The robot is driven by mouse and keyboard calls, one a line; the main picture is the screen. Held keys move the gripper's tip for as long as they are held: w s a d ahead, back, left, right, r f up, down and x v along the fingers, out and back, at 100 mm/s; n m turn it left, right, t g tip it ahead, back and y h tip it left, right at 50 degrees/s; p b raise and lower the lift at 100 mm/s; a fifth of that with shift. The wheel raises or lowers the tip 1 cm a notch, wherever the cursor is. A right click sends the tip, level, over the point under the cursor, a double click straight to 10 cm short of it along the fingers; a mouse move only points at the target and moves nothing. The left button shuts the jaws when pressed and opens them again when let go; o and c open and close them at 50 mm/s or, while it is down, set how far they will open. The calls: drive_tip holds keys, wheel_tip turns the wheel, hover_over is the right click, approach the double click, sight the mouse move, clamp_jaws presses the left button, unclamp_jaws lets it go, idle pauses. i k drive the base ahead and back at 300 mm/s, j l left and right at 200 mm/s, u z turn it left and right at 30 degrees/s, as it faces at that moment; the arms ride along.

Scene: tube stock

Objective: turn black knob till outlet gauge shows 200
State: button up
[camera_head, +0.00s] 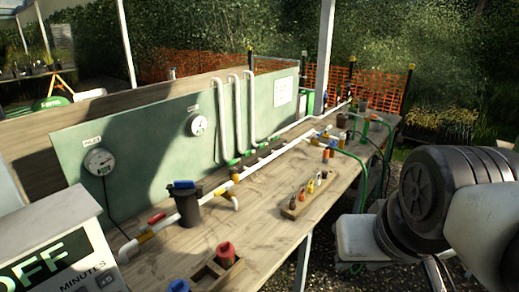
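Two round white gauges sit on the green panel (150,128). One gauge (99,161) is at the left and a smaller-looking one (198,125) is near the middle. Each has a small label above it; the labels and needle readings are too small to read surely. White pipe (270,158) runs along the bench below the panel. A black canister with a blue top (187,205) sits in this line. Dark fittings show near the far end (363,106), but I cannot tell which part is the black knob. My arm fills the lower right; my gripper's fingers do not show.
A wooden holder (300,208) with several small coloured parts lies on the bench (262,232). A red-topped item (225,253) stands in a wooden tray at the front. A timer box reading OFF (52,258) is lower left. Green hoses (362,170) hang at the right; a post (324,60) stands behind.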

sight(232, 170)
drive_tip(key=k+u, duration=0.15)
drive_tip(key=u, duration=0.2)
drive_tip(key=k+u, duration=0.2)
drive_tip(key=u, duration=0.15)
drive_tip(key=k+j+u, duration=0.15)
drive_tip(key=u, duration=0.2)
drive_tip(key=l+u, duration=0.15)
drive_tip(key=u, duration=0.2)
drive_tip(key=i+l+u, duration=0.1)
drive_tip(key=u, duration=0.3)
drive_tip(key=l+u, duration=0.2)
drive_tip(key=u, duration=0.15)
drive_tip(key=l, duration=2)
drive_tip(key=i+l, duration=0.15)
drive_tip(key=l, duration=1.85)
